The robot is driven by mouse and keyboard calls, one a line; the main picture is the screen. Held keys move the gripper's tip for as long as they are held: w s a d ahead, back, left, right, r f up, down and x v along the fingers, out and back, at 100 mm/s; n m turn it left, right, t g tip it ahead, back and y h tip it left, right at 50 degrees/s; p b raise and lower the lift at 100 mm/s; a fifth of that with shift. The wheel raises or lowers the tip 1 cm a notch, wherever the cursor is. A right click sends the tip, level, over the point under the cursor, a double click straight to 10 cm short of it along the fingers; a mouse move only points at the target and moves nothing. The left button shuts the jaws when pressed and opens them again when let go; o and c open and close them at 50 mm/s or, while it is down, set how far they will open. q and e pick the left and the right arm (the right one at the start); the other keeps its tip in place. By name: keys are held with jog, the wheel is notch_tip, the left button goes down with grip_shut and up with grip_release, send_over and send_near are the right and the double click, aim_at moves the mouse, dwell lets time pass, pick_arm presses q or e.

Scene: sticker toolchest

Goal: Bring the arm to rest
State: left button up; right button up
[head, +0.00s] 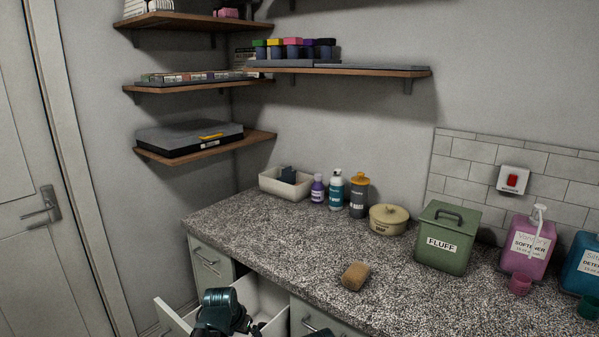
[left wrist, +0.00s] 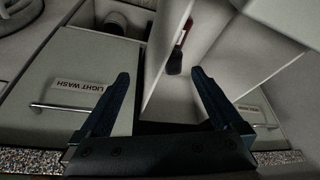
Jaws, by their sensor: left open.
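My left gripper (left wrist: 160,73) is open, with its two dark fingers spread apart and nothing between them that I can see held. In the left wrist view it is over or near an open white drawer (left wrist: 213,52). A dark part of my arm (head: 221,312) shows in front of the same open drawer (head: 268,303) in the head view; the fingers cannot be made out there. A small tool with a red handle and black end (left wrist: 179,48) lies inside the drawer.
The speckled counter (head: 290,245) is close above the drawer. A LIGHT WASH cabinet front (left wrist: 65,88) with a bar handle is beside the fingers.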

pick_arm(q)
jog(key=s+d+f+g+y+b, duration=0.1)
jog(key=s+d+f+g+b, duration=0.2)
jog(key=s, duration=0.4)
jog(key=s+d+f+y+b, duration=0.1)
jog(key=s+d+f+b, duration=0.3)
jog(key=s, duration=0.3)
jog(key=s+d+f+g+b, duration=0.25)
jog(key=s+f, duration=0.25)
jog(key=s, duration=0.3)
pick_arm(e)
notch_tip(320, 180, down, 10)
jog(key=s, duration=0.1)
pick_arm(q)
notch_tip(320, 180, up, 19)
jog(key=p, duration=1.7)
jog(key=shift+w+f+m+t+p, duration=0.2)
jog(key=shift+m+t+p, duration=0.15)
jog(key=shift+t, duration=0.1)
pick_arm(e)
notch_tip(320, 180, up, 18)
